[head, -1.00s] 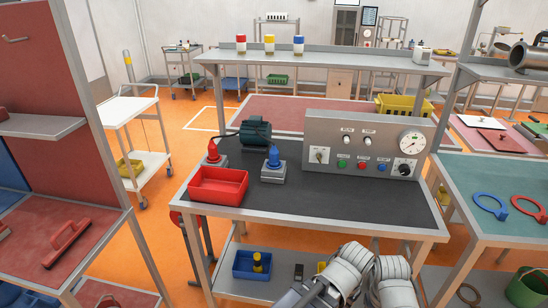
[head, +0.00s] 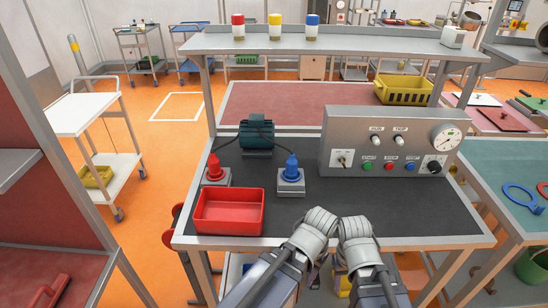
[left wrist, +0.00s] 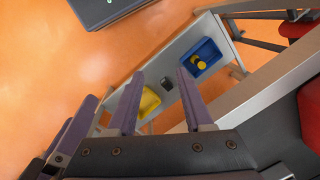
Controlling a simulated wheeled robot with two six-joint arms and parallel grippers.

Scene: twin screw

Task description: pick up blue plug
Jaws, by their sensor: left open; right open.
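The blue plug (head: 291,167) stands upright on a small grey block (head: 291,184) on the dark workbench top (head: 390,215), right of the red tray. My two arms come in at the bottom middle of the head view, in front of the bench's near edge. My left gripper (left wrist: 161,75) is open and empty in the left wrist view, its fingers pointing toward the lower shelf. My right gripper (left wrist: 80,114) shows at the left of that view, open. In the head view the grippers are mostly hidden by my arms. Both are apart from the plug.
A red plug (head: 215,168) on a similar block stands behind the red tray (head: 230,211). A dark green motor (head: 257,138) is at the back, and a control panel (head: 390,143) stands right. The lower shelf holds a blue bin (left wrist: 203,57) and a yellow bin (left wrist: 150,101).

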